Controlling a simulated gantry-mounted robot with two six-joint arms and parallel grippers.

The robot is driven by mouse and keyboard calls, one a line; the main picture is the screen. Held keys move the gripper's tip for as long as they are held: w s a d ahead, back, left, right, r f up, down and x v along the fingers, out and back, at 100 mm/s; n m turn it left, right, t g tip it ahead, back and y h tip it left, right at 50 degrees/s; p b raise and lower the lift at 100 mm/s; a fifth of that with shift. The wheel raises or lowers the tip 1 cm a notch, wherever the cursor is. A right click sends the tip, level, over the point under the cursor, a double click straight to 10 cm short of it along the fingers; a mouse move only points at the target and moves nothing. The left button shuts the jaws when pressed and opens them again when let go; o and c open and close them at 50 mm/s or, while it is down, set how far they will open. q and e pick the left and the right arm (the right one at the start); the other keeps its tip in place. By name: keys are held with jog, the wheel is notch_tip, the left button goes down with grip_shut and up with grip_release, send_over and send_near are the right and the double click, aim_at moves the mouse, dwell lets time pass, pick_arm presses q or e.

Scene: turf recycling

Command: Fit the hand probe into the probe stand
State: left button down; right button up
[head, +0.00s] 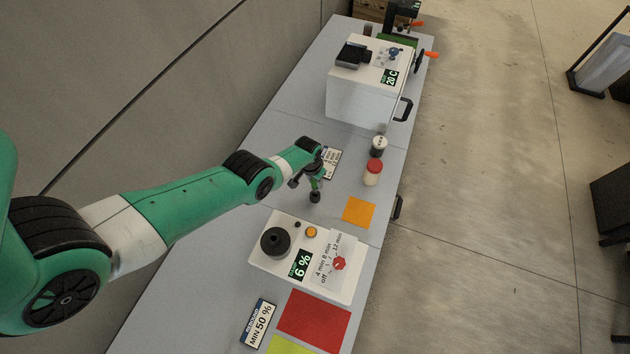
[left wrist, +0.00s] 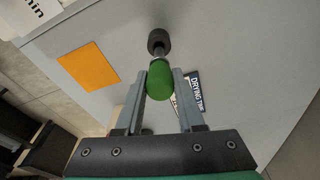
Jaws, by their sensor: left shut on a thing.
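My left gripper (head: 315,176) is shut on the hand probe, above the grey bench. In the left wrist view the probe's green handle (left wrist: 160,78) sits between the fingertips of the left gripper (left wrist: 161,86). A short metal shaft leads to its black cylindrical end (left wrist: 158,40). In the head view this black end (head: 314,197) points down; I cannot tell whether it touches the bench. A round black holder (head: 276,241), which looks like the probe stand, is on the white unit, nearer the camera than the gripper and apart from the probe. My right gripper is not in view.
The white unit (head: 262,262) has a 6 % display and a red knob (head: 339,263). An orange square (head: 358,212) lies beside the gripper. A red-capped jar (head: 373,172) and a black-and-white jar (head: 378,146) stand to the right. A white oven-like box (head: 362,100) stands farther back.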

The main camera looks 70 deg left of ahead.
aim_at(315, 188)
pick_arm(q)
jog(key=shift+f, duration=0.15)
dwell(0.5)
jog(key=shift+f+b, duration=0.35)
jog(key=shift+b, duration=0.15)
jog(key=shift+f+b, duration=2.1)
jog(key=shift+c, duration=2.2)
grip_release()
jog(key=shift+r, duration=0.2)
jog(key=r+p, duration=0.3)
jog(key=p, duration=0.1)
jog(key=s+r+p, duration=0.1)
jog(key=r+p, duration=0.3)
jog(key=p, duration=0.1)
jog(key=d+r+p, duration=0.1)
jog(key=r+p, duration=0.3)
jog(key=shift+s+r+p, duration=0.2)
jog(key=shift+s+p, duration=0.05)
jog(key=shift+p, duration=0.15)
jog(key=shift+f, duration=0.1)
